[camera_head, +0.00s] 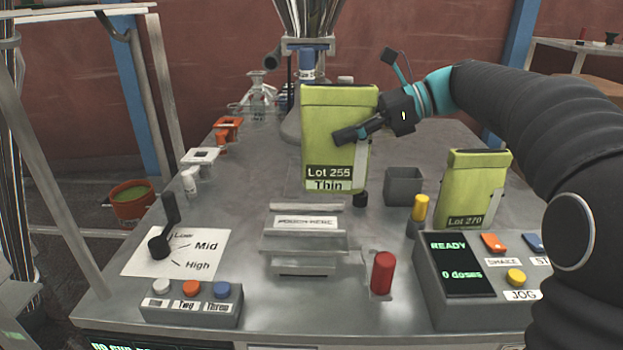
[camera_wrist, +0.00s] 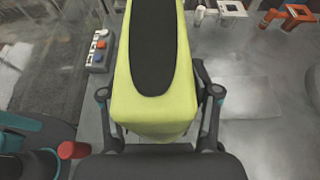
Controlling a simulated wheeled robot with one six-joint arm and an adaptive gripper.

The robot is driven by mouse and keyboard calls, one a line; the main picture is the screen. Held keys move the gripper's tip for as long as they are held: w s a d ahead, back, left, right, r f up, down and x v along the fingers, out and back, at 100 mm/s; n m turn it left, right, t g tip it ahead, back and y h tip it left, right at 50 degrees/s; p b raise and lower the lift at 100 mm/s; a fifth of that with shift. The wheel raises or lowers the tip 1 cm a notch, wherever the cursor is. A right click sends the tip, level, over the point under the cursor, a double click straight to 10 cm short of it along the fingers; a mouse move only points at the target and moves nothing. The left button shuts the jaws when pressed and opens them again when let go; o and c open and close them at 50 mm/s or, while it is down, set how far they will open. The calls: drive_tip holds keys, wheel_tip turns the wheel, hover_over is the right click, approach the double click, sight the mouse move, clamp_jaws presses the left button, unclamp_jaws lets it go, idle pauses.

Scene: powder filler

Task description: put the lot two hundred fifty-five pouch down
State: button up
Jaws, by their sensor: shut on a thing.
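The green lot 255 pouch (camera_head: 337,128), labelled "Lot 255 Thin", is upright in the head view, near the middle of the metal table. My gripper (camera_head: 362,131) is shut on it from the right side. In the wrist view the pouch (camera_wrist: 154,110) fills the middle, between the two fingers of my gripper (camera_wrist: 157,100), with a dark panel along its face. I cannot tell whether its bottom touches the table. A second green pouch, lot 270 (camera_head: 473,188), stands to the right on the table.
A control box (camera_head: 452,309) reads "READY, 0 doses". A lever (camera_head: 160,246) and button box (camera_head: 190,305) are left.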

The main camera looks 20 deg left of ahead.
sight(370, 149)
drive_tip(key=x, duration=0.4)
drive_tip(key=s+f+b+x, duration=0.1)
drive_tip(key=x, duration=0.1)
drive_tip(key=shift+s+f, duration=0.1)
drive_tip(key=shift+s, duration=0.1)
drive_tip(key=shift+f+b, duration=0.55)
drive_tip(key=shift+f, duration=1.55)
drive_tip(key=o, duration=1.1)
drive_tip(key=shift+c, duration=0.2)
drive_tip(key=shift+d, duration=0.15)
drive_tip(key=p+v, duration=0.2)
drive_tip(key=v, duration=0.9)
drive_tip(key=shift+w+d+r, duration=0.1)
drive_tip(key=shift+d+r, duration=0.1)
drive_tip(key=shift+d, duration=0.1)
